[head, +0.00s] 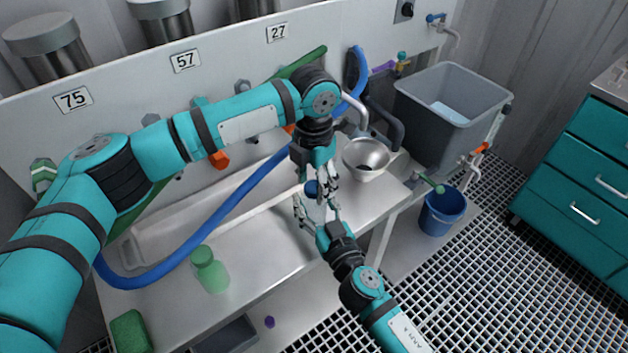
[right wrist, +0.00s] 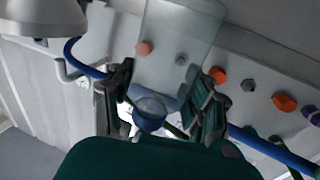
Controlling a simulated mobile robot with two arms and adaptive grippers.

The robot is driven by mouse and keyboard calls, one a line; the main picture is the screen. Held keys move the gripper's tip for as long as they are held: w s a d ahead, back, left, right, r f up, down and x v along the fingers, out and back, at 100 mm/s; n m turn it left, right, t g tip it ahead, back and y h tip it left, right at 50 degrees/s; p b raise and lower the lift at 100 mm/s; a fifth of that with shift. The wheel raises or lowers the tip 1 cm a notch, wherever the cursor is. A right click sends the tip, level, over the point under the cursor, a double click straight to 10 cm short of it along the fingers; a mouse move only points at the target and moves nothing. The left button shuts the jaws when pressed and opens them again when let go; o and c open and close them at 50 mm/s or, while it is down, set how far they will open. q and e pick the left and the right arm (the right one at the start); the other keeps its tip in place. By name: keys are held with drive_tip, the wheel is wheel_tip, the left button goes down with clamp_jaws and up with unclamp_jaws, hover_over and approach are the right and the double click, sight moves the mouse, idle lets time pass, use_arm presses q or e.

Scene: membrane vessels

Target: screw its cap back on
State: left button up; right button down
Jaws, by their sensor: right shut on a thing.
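A clear, translucent vessel (right wrist: 180,45) stands between the fingers of my right gripper (right wrist: 160,103), which is shut on it. In the head view the right gripper (head: 318,212) comes from the lower right, above the steel counter. A blue cap (head: 312,188) is at the vessel's upper end; it also shows in the right wrist view (right wrist: 150,114). Whether it is seated on the neck cannot be told. My left gripper (head: 316,178) points down from above, its fingers around the cap. Whether they touch it is unclear.
A steel funnel (head: 367,158) is close to the right of the grippers. A blue hose (head: 225,208) crosses the counter (head: 265,245). A green bottle (head: 210,270) stands at the front and a green sponge (head: 130,331) at the front left. A grey sink (head: 452,110) is behind right.

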use_arm(q)
drive_tip(key=shift+o, duration=0.3)
drive_tip(key=shift+r, duration=0.1)
drive_tip(key=shift+r, duration=2.15)
drive_tip(key=shift+c, duration=0.4)
